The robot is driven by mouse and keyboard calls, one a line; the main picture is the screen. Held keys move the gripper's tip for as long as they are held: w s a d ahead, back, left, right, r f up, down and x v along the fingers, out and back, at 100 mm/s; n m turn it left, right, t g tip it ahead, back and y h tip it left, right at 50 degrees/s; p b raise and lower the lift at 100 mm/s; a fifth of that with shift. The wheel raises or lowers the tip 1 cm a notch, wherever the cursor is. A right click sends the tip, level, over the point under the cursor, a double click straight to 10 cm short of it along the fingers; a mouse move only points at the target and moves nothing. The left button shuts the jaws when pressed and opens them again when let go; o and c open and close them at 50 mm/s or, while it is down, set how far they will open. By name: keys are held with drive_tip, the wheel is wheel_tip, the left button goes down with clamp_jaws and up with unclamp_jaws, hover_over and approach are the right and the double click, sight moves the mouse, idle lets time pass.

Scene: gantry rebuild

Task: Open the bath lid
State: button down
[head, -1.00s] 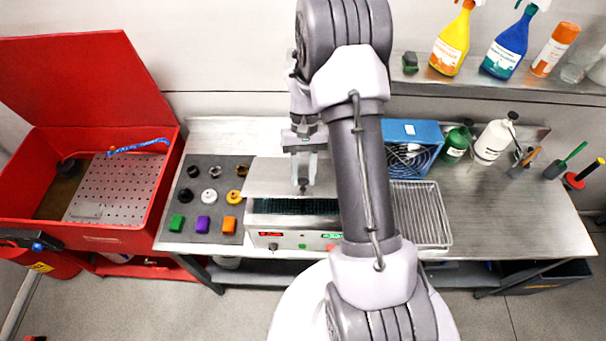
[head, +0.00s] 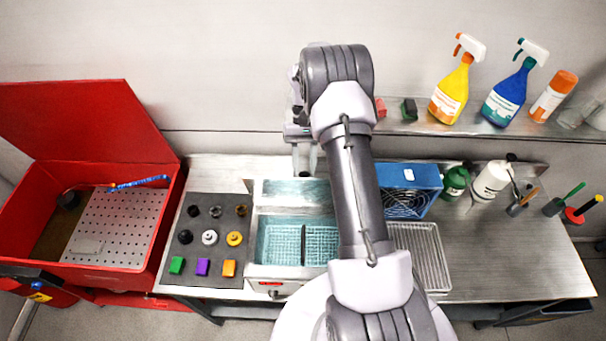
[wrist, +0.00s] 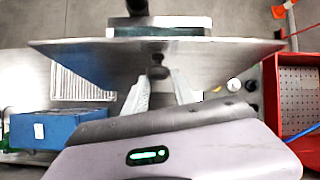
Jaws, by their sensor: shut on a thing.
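The bath (head: 270,272) is a metal box on the bench with teal mesh baskets (head: 281,245) showing inside. Its metal lid (head: 291,191) stands raised at the back of the bath, steeply tilted. In the wrist view the lid (wrist: 85,50) is a wide plate seen close up. My gripper (head: 304,170) is behind the raised lid. In the wrist view my gripper (wrist: 158,88) is shut on the lid's dark knob (wrist: 157,73). My arm hides the right part of the bath in the head view.
A grey mat (head: 206,270) with several small coloured parts lies left of the bath, beside an open red tank (head: 150,245). A blue fan box (head: 409,178) and a wire rack (head: 420,255) stand to the right. Bottles stand on the shelf (head: 400,128) above.

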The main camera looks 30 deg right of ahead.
drive_tip(key=shift+w+d+f+g+y+p, duration=0.15)
drive_tip(key=shift+w+d+g+y+p, duration=0.15)
drive_tip(key=shift+w+d, duration=0.3)
drive_tip(key=shift+w+d+f+g+y+p, duration=0.2)
drive_tip(key=shift+w+d+g+p, duration=0.15)
drive_tip(key=shift+w, duration=0.35)
drive_tip(key=shift+d, duration=0.1)
drive_tip(key=c, duration=1.3)
unclamp_jaws()
drive_tip(key=shift+c, duration=0.2)
drive_tip(key=shift+o, duration=1.4)
drive_tip(key=shift+s+d+r, duration=0.1)
drive_tip(key=shift+d, duration=0.05)
